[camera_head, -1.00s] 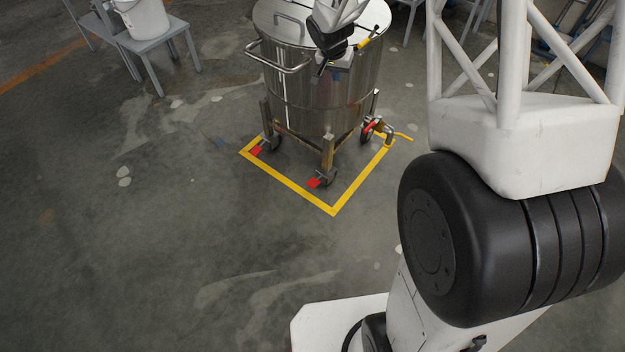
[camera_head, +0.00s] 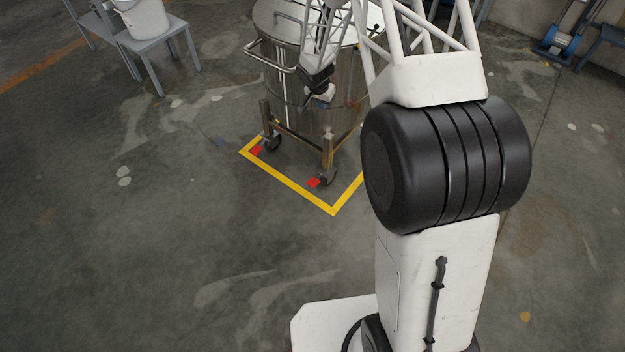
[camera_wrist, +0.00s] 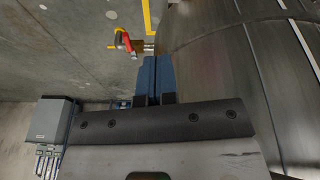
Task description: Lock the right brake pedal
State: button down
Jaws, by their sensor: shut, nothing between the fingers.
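A steel vat (camera_head: 285,80) stands on a wheeled frame inside a yellow floor outline. Two red brake pedals show at its casters in the head view: the left one (camera_head: 256,150) and the right one (camera_head: 314,183), at the front leg. I cannot tell whether either is pressed down. My gripper (camera_head: 326,95) is in front of the vat's wall, above the right pedal and apart from it. In the wrist view its blue fingers (camera_wrist: 155,75) are together and empty, beside the vat's curved wall (camera_wrist: 215,60).
A grey stool (camera_head: 155,38) with a white bucket (camera_head: 143,17) stands at the upper left. Floor left and front of the vat is clear.

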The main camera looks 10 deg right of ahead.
jog(key=a+f+m, duration=0.1)
jog(key=a+f, duration=0.1)
jog(key=f, duration=1.6)
jog(key=a+f+m+y, duration=0.1)
jog(key=a+f, duration=0.1)
jog(key=f, duration=1.6)
jog(key=shift+w+f+g, duration=0.15)
jog(key=shift+w+g, duration=0.1)
jog(key=shift+g, duration=0.15)
jog(key=shift+f, duration=0.15)
send_over(313, 182)
jog(key=shift+w+d+f, duration=0.1)
jog(key=shift+d+f, duration=0.05)
jog(key=shift+f, duration=2.3)
jog(key=shift+w+d+f, duration=0.1)
jog(key=shift+d+f, duration=0.05)
jog(key=shift+f, duration=2.3)
jog(key=shift+s+a+f, duration=0.1)
jog(key=shift+a+f, duration=0.05)
jog(key=shift+f, duration=0.45)
jog(key=shift+s+a+f, duration=0.15)
jog(key=shift+f, duration=0.45)
jog(key=shift+s+a+f, duration=0.1)
jog(key=shift+a+f, duration=0.05)
jog(key=shift+f, duration=0.45)
